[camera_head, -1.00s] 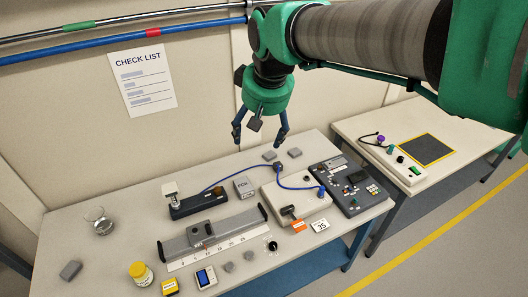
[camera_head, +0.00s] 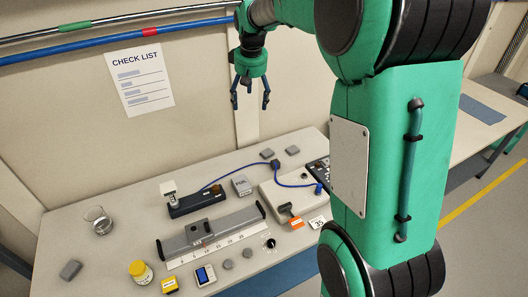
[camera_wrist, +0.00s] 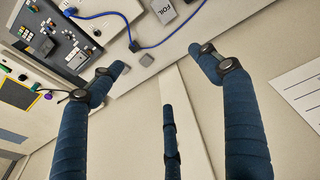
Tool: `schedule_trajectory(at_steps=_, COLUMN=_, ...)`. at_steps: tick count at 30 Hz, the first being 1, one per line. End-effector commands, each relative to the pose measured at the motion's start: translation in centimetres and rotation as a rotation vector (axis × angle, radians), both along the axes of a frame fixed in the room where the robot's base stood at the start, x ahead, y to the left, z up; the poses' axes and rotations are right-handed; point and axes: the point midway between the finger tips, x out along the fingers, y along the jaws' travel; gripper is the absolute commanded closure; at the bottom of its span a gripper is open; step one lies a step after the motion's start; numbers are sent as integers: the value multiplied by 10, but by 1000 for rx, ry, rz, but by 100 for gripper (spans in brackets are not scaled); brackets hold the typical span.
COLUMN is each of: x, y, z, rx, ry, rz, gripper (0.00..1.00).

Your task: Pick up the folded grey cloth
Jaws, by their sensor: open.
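I cannot tell for sure which thing is the folded grey cloth. Small flat grey pieces lie on the main table: one at the left front (camera_head: 70,270), and two at the back edge, a left one (camera_head: 266,153) and a right one (camera_head: 292,150). My gripper (camera_head: 250,98) is open and empty, fingers pointing down, high before the wall and above the table's back edge. In the wrist view its spread fingers (camera_wrist: 160,75) hold nothing and touch nothing.
A beaker (camera_head: 98,220), a yellow-lidded jar (camera_head: 140,271), a ruled rail (camera_head: 212,236) and a foil box (camera_head: 241,185) stand on the main table. A blue cable (camera_head: 290,184) crosses its back right. A blue-grey flat sheet (camera_head: 482,108) lies on the right table. My arm hides the main table's right end.

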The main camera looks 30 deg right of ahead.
Motion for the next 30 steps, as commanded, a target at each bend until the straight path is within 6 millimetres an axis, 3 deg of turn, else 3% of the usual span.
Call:
schedule_trajectory(at_steps=12, x=87, y=-51, z=-74, rx=0, ry=66, rz=26, gripper=23)
schedule_trajectory(at_steps=20, x=130, y=-83, z=-132, rx=4, ry=107, rz=46, gripper=23)
schedule_trajectory(at_steps=30, x=174, y=-126, z=-218, rx=12, ry=158, rz=69, gripper=23)
